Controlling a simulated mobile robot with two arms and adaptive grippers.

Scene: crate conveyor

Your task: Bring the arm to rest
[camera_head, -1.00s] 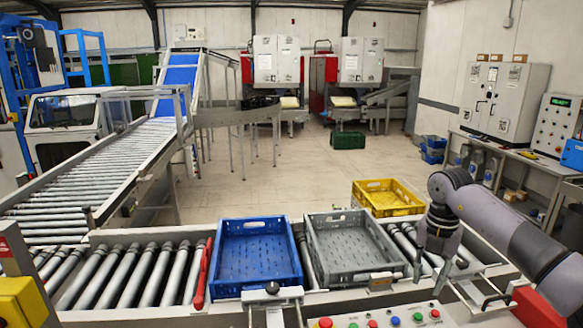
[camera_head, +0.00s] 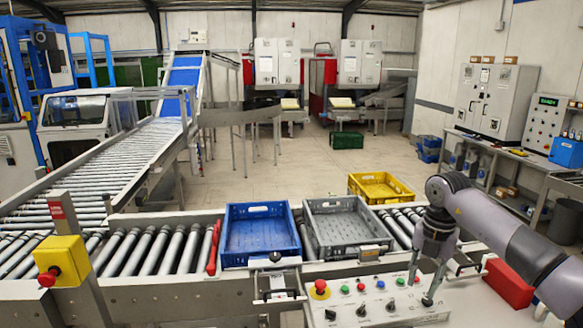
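My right arm comes in from the right, and its gripper (camera_head: 428,291) hangs fingers down over the right end of the control panel (camera_head: 375,305). Its two fingers are spread apart, with nothing between them. One fingertip is close to the panel face; I cannot tell whether it touches. My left gripper is not in view. A blue crate (camera_head: 262,258) and a grey crate (camera_head: 345,243) sit side by side on the roller conveyor, both empty. A yellow crate (camera_head: 381,197) is behind them to the right, partly near my arm.
A yellow box with a red button (camera_head: 62,260) stands on a post at front left. A red stop bar (camera_head: 214,247) lies across the rollers left of the blue crate. A red block (camera_head: 510,284) sits right of the panel.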

